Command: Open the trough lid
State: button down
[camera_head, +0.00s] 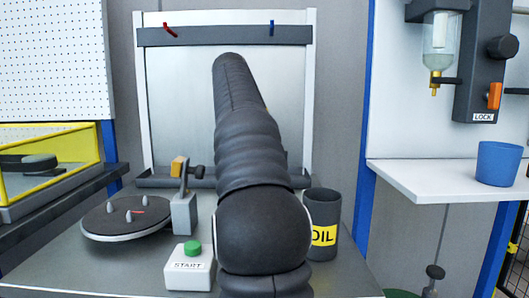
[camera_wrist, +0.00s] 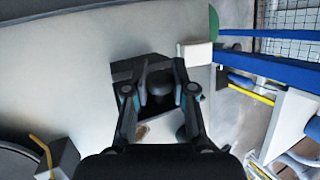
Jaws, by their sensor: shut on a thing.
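My gripper (camera_wrist: 160,88) shows in the wrist view, its two fingers closed around a dark rounded knob (camera_wrist: 159,84). The knob stands over a dark, squarish piece (camera_wrist: 124,72), which may be the trough lid. The fingers cover much of it, and I cannot tell whether it is lifted or seated. A dark gap and a small brownish patch show below the knob between the fingers. In the head view my own arm hides the gripper and the knob.
A round turntable with pegs (camera_head: 125,222), a grey post (camera_head: 184,214), a START button box (camera_head: 190,270) and an OIL can (camera_head: 322,222) stand on the table. A yellow-framed case (camera_head: 50,158) is at left. A blue cup (camera_head: 498,163) sits on the right shelf.

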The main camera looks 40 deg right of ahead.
jog(key=c, duration=1)
grip_release()
jog(key=shift+d, duration=0.1)
jog(key=shift+o, duration=0.2)
jog(key=shift+r, duration=0.15)
jog(key=shift+w+a+r, duration=0.15)
jog(key=shift+a+r, duration=0.25)
jog(key=shift+r, duration=0.1)
jog(key=shift+v, duration=0.9)
jog(key=w+a, duration=0.1)
jog(key=a, duration=1.1)
jog(key=shift+w, duration=0.3)
jog(key=shift+d+f, duration=0.1)
